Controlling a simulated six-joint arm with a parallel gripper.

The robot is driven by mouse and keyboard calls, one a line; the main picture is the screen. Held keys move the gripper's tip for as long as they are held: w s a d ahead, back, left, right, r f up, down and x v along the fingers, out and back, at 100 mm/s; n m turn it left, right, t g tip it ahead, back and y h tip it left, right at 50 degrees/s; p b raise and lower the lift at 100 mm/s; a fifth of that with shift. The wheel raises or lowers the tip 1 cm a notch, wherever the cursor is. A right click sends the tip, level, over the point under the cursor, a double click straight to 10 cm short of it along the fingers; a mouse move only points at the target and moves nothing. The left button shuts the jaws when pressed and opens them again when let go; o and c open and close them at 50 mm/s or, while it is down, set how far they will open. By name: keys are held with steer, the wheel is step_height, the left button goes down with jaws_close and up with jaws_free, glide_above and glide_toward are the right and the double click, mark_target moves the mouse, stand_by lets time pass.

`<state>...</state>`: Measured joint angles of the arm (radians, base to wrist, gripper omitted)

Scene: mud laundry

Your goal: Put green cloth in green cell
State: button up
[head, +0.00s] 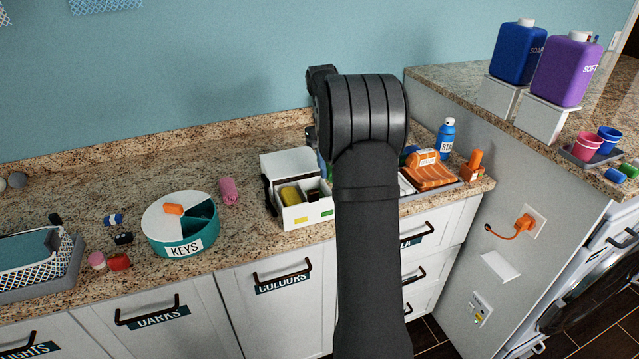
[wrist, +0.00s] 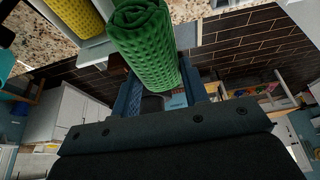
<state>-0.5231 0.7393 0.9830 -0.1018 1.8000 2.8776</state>
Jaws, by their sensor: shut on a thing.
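The rolled green cloth (wrist: 146,45) is held between the fingers of my gripper (wrist: 165,94) in the wrist view. In the head view my arm hides most of the gripper and the cloth. The white divided box (head: 290,217) stands on the counter just left of my arm. A yellow cloth (head: 290,194) lies in its left cell, and it also shows in the wrist view (wrist: 74,15). A yellow label and a green label (head: 327,213) mark the box front. The green-labelled cell is partly hidden by my arm. The cloth's height over the box is unclear.
A pink roll (head: 229,191) and a round teal KEYS container (head: 184,235) stand left of the box.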

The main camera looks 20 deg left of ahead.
steer(key=shift+a+f, duration=0.65)
steer(key=shift+f, duration=0.4)
steer(key=shift+a+f, duration=0.6)
steer(key=shift+f, duration=0.4)
steer(key=shift+a+f, duration=0.65)
steer(key=shift+f, duration=0.4)
steer(key=shift+f, duration=0.65)
steer(key=o, duration=1)
steer(key=shift+o, duration=0.3)
steer(key=shift+r, duration=0.55)
steer(key=v, duration=0.7)
steer(key=shift+r, duration=0.3)
